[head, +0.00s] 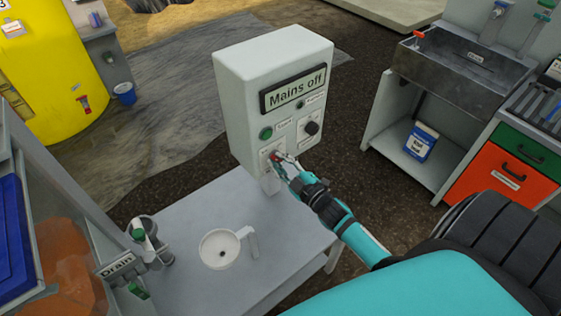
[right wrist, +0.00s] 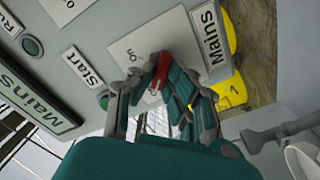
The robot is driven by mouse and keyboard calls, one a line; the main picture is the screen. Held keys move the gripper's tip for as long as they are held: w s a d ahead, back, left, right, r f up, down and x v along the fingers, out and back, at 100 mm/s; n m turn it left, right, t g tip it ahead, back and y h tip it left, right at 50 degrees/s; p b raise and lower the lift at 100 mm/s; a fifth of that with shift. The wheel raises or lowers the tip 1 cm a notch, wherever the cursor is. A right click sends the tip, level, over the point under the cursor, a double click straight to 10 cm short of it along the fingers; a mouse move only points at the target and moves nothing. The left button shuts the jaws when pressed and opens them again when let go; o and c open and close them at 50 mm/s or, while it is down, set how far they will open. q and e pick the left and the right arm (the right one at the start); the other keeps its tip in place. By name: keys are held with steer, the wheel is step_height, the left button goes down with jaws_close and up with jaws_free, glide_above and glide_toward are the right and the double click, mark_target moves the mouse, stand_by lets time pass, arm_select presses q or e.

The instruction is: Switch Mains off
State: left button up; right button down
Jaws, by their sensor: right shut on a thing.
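The grey control box (head: 240,110) stands at the table's back edge, its display (head: 293,90) reading "Mains off". At the lower left of its face is the Mains switch, with a red handle (right wrist: 161,72) on a pale plate (right wrist: 150,38) marked "On" in the right wrist view. My right gripper (head: 281,160) reaches the switch from the lower right and is shut on the red handle. In the right wrist view its fingers (right wrist: 158,92) stand on either side of the handle, partly hiding the plate. My left gripper is not in view.
A green Start button (head: 266,133) and a black knob (head: 312,128) sit close above the gripper. A white funnel-like cup (head: 220,248) stands on the grey table (head: 185,215). A drain valve (head: 140,237) is at left, a sink (head: 455,72) at upper right.

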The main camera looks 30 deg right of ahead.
steer(key=c, duration=1.4)
jaws_free()
steer(key=shift+o, duration=0.2)
steer(key=s, duration=1.2)
steer(key=shift+d, duration=0.45)
steer(key=s+a+f+m+g+h, duration=0.1)
steer(key=s+f+m+g, duration=0.25)
steer(key=f, duration=1.05)
steer(key=s+a+f+m+g+h, duration=0.15)
steer(key=s+f+g, duration=0.3)
steer(key=f, duration=1.05)
steer(key=s+a+f+m+g, duration=0.1)
steer(key=s+a+f+g, duration=0.2)
steer(key=s+f, duration=0.5)
steer(key=s+a+f+m+g+y+b, duration=0.1)
steer(key=s+a+f+g, duration=0.2)
steer(key=s, duration=1.3)
step_height(320, 180, down, 6)
steer(key=g, duration=0.3)
steer(key=shift+a+m, duration=0.3)
steer(key=shift+a, duration=0.1)
